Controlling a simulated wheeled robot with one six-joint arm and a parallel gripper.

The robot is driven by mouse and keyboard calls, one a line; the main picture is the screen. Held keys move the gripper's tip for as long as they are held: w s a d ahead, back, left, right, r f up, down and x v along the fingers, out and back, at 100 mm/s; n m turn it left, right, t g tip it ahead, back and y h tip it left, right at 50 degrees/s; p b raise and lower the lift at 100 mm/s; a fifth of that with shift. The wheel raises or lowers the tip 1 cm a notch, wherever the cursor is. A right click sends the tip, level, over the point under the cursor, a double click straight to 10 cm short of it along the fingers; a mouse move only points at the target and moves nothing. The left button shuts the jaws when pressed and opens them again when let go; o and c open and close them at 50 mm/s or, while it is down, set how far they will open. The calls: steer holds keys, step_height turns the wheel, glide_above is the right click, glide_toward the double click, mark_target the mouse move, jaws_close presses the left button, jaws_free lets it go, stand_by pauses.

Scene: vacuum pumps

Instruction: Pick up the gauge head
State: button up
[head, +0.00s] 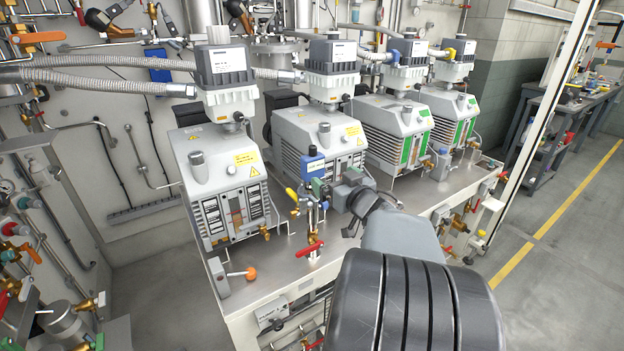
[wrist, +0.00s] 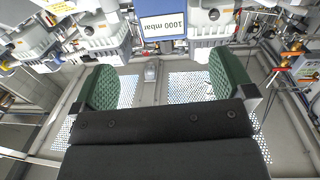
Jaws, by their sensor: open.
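The gauge head (head: 313,161) is a small box with a blue top and a white label. It sits on a thin upright pipe at the front of the pump bench. In the wrist view the gauge head (wrist: 163,26) shows a blue-framed face reading 1000 mbar, upside down. My gripper (head: 322,189) is close beside it at the right in the head view. In the wrist view my gripper (wrist: 166,80) is open, with two green pads apart and nothing between them. The gauge face lies beyond the fingertips, near the middle of the gap.
Several grey vacuum pumps stand in a row on the metal bench (head: 289,272). A red valve handle (head: 309,249) and a yellow handle (head: 292,194) sit close to the gauge pipe. An orange-knobbed lever (head: 249,273) is at the bench front. Open floor lies at the right.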

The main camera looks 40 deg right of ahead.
mark_target(309, 159)
steer(key=shift+n+t+y, duration=0.3)
steer(key=shift+y, duration=0.4)
steer(key=w, duration=0.8)
steer(key=w+d, duration=0.1)
steer(key=w, duration=0.4)
steer(key=shift+f, duration=0.1)
steer(key=shift+c, duration=0.4)
steer(key=c, duration=1.1)
